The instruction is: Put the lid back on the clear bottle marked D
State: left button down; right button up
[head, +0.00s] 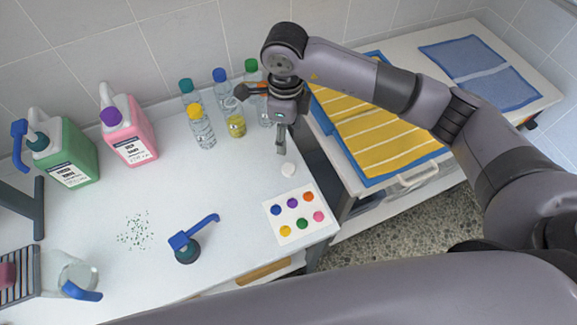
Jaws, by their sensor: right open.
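A small white round lid (288,169) lies on the counter below my right gripper. Several clear bottles stand by the back wall, with teal, blue, green and yellow caps. A clear bottle with yellowish contents (236,122) stands at the front of the group, and I see no coloured cap on it. Any letters on the bottles are too small to read, so I cannot tell which is D. My right gripper (262,122) is open and empty over the right side of the group, hiding part of a bottle (265,112). My left gripper is not in view.
A green jug (68,155) and a pink jug (130,135) stand at the left. A blue-handled tool (190,240), green specks (135,232) and a card of coloured dots (300,214) lie on the counter. Towels (375,130) lie to the right.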

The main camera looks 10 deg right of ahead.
jog(key=p, duration=0.2)
send_over(289, 168)
jog(key=f, duration=1)
jog(key=shift+a, duration=0.3)
jog(key=shift+f, duration=0.1)
jog(key=shift+s+d+f+p, duration=0.1)
jog(key=shift+f+p, duration=0.15)
jog(key=shift+p, duration=0.35)
jog(key=f, duration=0.2)
jog(key=f+p, duration=0.1)
jog(key=shift+d+f, duration=0.2)
jog(key=shift+f, duration=0.6)
jog(key=shift+c, duration=0.5)
jog(key=c, duration=0.7)
